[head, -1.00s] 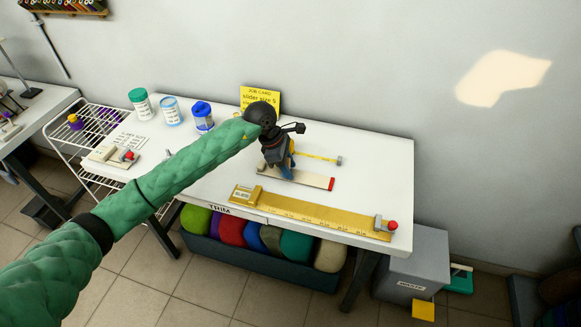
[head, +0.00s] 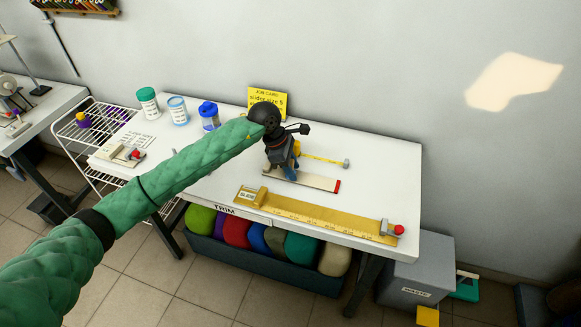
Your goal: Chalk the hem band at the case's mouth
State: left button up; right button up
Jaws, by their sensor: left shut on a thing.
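My left arm reaches in from the left over the white table (head: 385,160). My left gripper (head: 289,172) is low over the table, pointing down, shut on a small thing. Blue and orange parts (head: 296,150) show at its jaws, but the arm's end hides most of what it holds. A pale flat strip with a red end (head: 318,182) lies right below the gripper; I cannot tell whether they touch. I cannot make out a case or its hem band. My right gripper is not in view.
A long yellow ruler (head: 310,212) with a red-knobbed stop lies along the front edge. A yellow tape (head: 322,160) lies behind the strip. Several tubs (head: 177,110) and a yellow job card (head: 268,101) stand at the back. A grey waste bin (head: 418,275) stands at right.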

pick_arm(q)
jog(key=shift+s+d, duration=0.3)
jog(key=shift+d, duration=0.55)
jog(key=shift+r, duration=0.15)
jog(key=shift+r, duration=2.9)
